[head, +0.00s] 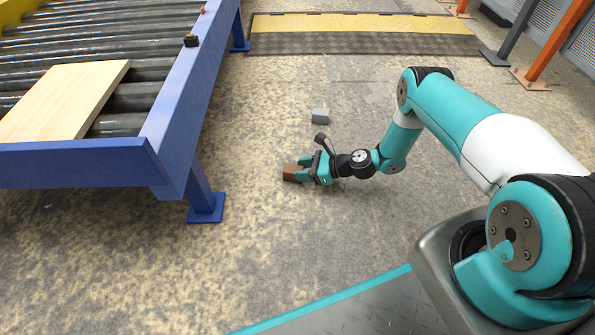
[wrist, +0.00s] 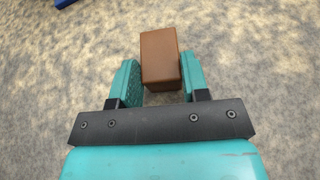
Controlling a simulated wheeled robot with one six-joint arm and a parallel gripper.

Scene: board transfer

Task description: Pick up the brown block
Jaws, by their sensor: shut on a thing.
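The brown block (head: 290,172) is low over the floor in the middle of the head view. It also shows in the wrist view (wrist: 160,58), between the two teal fingers. My gripper (head: 303,171) is shut on the brown block, with a finger on each side; the gripper also shows in the wrist view (wrist: 159,82). The far part of the block sticks out past the fingertips. I cannot tell whether the block touches the floor.
A blue-framed roller conveyor (head: 183,105) with a light wooden board (head: 65,98) stands at left, its leg on the floor. A small grey block (head: 320,116) lies behind my gripper. A yellow-edged ramp (head: 360,35) and orange posts (head: 552,48) are farther back.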

